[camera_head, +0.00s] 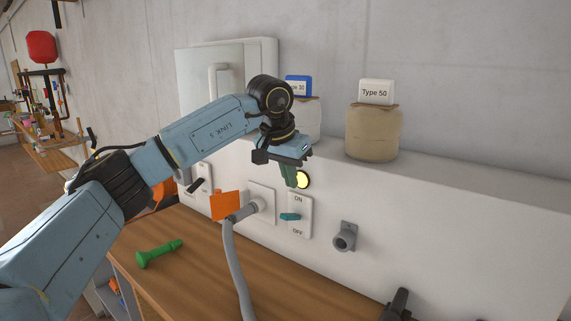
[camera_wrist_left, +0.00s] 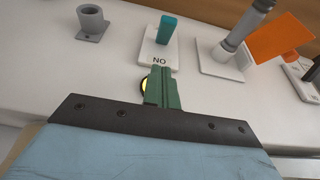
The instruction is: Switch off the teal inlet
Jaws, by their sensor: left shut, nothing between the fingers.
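The teal inlet switch (camera_head: 290,217) is a small lever on a white plate (camera_head: 299,229) on the boiler's front. The plate's upper label reads ON; the lower label is hard to read. The lever lies roughly sideways in the head view. The lever (camera_wrist_left: 168,27) and plate (camera_wrist_left: 155,57) also show in the left wrist view, with the ON label upside down. My left gripper (camera_head: 290,177) is above the plate, its green fingers shut and empty, apart from the lever. The fingers (camera_wrist_left: 162,90) partly cover a yellow light (camera_wrist_left: 144,85). My right gripper is not recognisable.
An orange flag-like plate (camera_head: 225,205) and a grey hose (camera_head: 233,265) are left of the switch. A grey pipe socket (camera_head: 345,238) is to its right. Jars (camera_head: 373,133) stand on the ledge above. A green tool (camera_head: 158,252) lies on the wooden bench (camera_head: 190,265).

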